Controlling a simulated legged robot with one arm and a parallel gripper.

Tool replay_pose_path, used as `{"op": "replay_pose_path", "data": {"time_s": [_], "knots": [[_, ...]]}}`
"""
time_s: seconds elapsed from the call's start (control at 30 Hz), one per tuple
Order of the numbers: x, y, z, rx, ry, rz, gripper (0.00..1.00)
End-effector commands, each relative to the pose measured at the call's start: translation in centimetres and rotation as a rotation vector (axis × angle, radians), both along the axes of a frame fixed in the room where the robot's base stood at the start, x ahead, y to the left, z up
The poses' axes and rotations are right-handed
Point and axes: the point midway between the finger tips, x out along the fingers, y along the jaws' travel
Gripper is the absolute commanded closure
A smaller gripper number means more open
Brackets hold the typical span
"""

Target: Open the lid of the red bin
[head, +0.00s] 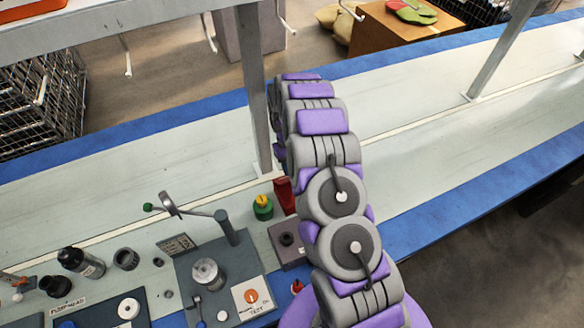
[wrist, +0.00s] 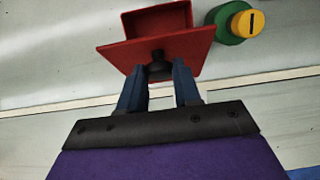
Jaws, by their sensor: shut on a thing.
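The red bin (wrist: 157,20) is at the top of the wrist view, with its dark inside showing. Its red lid (wrist: 190,50) is a wider flat plate between the bin's opening and my gripper, tilted away from the opening. A black knob (wrist: 157,68) stands out from the lid. My gripper (wrist: 160,75) has its two blue fingers on either side of this knob, shut on it. In the head view a red part of the bin or lid (head: 284,195) shows just left of my arm; I cannot tell which. My gripper is hidden there.
A green bottle with a yellow top (wrist: 238,20) stands right beside the bin; it also shows in the head view (head: 263,207). A grey post (head: 255,90) rises close to my arm. A fixture with a metal lever (head: 205,270) and several small parts stand to the left.

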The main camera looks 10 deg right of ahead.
Motion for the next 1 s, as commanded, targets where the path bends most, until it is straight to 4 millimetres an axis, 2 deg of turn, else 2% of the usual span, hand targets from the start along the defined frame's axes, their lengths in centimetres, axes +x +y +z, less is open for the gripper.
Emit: {"op": "replay_pose_path", "data": {"time_s": [0.4, 0.43, 0.5, 0.7, 1.0], "knots": [[0.20, 0.17, 0.12, -0.001, 0.010, 0.001, 1.00], [0.20, 0.16, 0.13, -0.001, 0.010, 0.001, 0.66], [0.18, 0.16, 0.13, -0.001, 0.010, 0.001, 0.60], [0.12, 0.15, 0.15, -0.001, 0.011, 0.001, 0.42], [0.16, 0.14, 0.34, -0.001, 0.011, 0.001, 0.42]]}}
